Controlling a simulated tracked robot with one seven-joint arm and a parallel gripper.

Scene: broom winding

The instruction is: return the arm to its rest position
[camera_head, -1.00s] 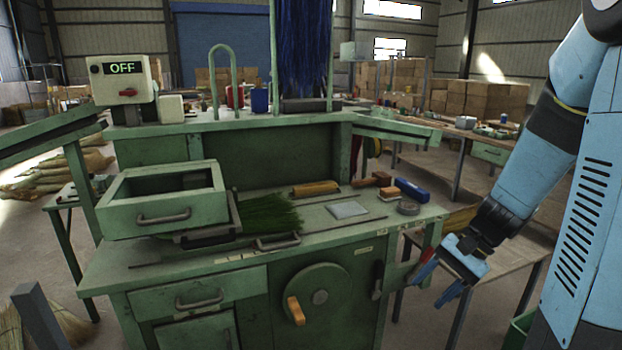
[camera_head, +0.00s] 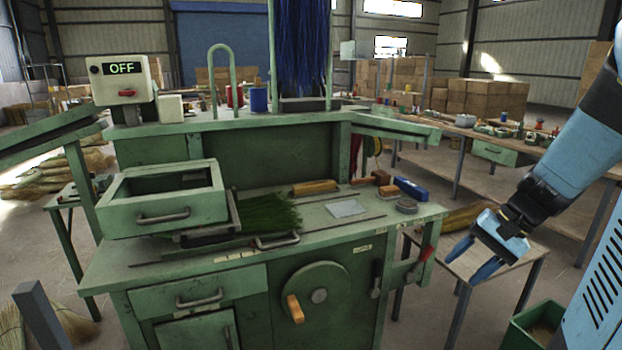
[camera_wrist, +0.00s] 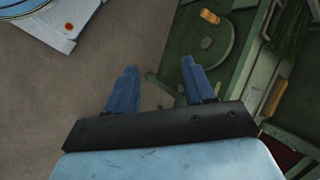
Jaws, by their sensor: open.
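My gripper (camera_head: 472,262) is at the right in the head view, right of the green workbench (camera_head: 343,237) and in front of a small wooden table. Its blue fingers are apart and empty, pointing down and left. In the wrist view the two blue fingers (camera_wrist: 155,88) are spread, with grey floor and the edge of the green bench beyond them. My light blue arm comes in from the right edge in the head view. The gripper touches nothing that I can see.
The bench has a round plate with an orange handle (camera_head: 295,309) and a red-handled lever (camera_head: 427,254) at its right side. A green bin (camera_head: 535,325) stands on the floor below my arm. A wooden table (camera_head: 500,262) is behind my gripper. An OFF sign box (camera_head: 125,80) stands at left.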

